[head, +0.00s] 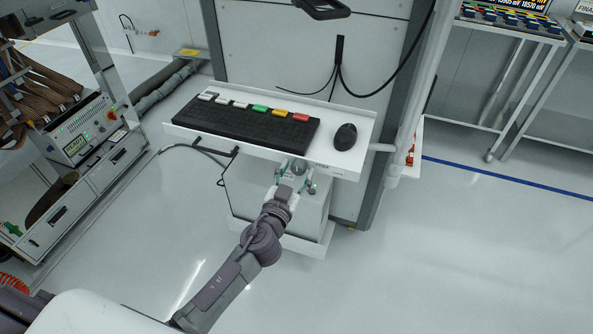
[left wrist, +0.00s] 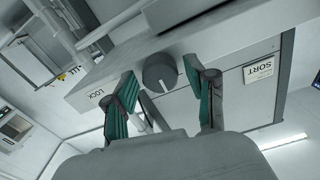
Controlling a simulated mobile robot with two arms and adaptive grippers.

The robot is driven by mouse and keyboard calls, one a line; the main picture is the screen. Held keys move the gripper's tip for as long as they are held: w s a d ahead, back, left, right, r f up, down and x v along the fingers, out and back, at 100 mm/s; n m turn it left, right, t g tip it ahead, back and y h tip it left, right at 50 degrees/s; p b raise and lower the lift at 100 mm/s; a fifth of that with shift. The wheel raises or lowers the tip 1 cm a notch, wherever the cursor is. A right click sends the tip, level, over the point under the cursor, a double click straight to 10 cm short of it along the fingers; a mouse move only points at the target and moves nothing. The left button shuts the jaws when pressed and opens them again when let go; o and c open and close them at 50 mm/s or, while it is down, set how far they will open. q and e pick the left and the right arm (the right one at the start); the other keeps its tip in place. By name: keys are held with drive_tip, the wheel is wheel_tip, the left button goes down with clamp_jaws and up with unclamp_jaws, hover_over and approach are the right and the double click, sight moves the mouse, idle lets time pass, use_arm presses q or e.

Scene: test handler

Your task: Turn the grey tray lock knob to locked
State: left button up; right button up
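The grey tray lock knob (head: 299,167) sits on the front edge of the white keyboard tray (head: 345,169). In the left wrist view the round dark grey knob (left wrist: 160,72) has a small pale mark near its lower edge. A LOCK label (left wrist: 97,93) is on the same panel, left of the knob. My left gripper (head: 297,176) is at the tray front, its green-padded fingers apart, one on each side of the knob. A gap shows between the knob and each finger, so it does not look gripped. My right gripper is not in view.
A black keyboard (head: 243,122) with coloured keys and a black mouse (head: 345,136) lie on the tray. A tall light cabinet stands behind it. A SORT label (left wrist: 258,70) is on a lower panel. A cart with wiring stands at left; the floor at right is clear.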

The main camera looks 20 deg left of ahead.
use_arm(q)
drive_tip(key=c, duration=0.8)
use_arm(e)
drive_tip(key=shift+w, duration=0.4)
use_arm(q)
drive_tip(key=shift+m, duration=0.4)
drive_tip(key=m, duration=0.7)
drive_tip(key=shift+r+m+b, duration=0.1)
drive_tip(key=shift+m+b, duration=0.2)
drive_tip(key=m, duration=0.4)
drive_tip(key=shift+m, duration=0.3)
drive_tip(key=m, duration=0.4)
drive_tip(key=shift+m+p, duration=0.4)
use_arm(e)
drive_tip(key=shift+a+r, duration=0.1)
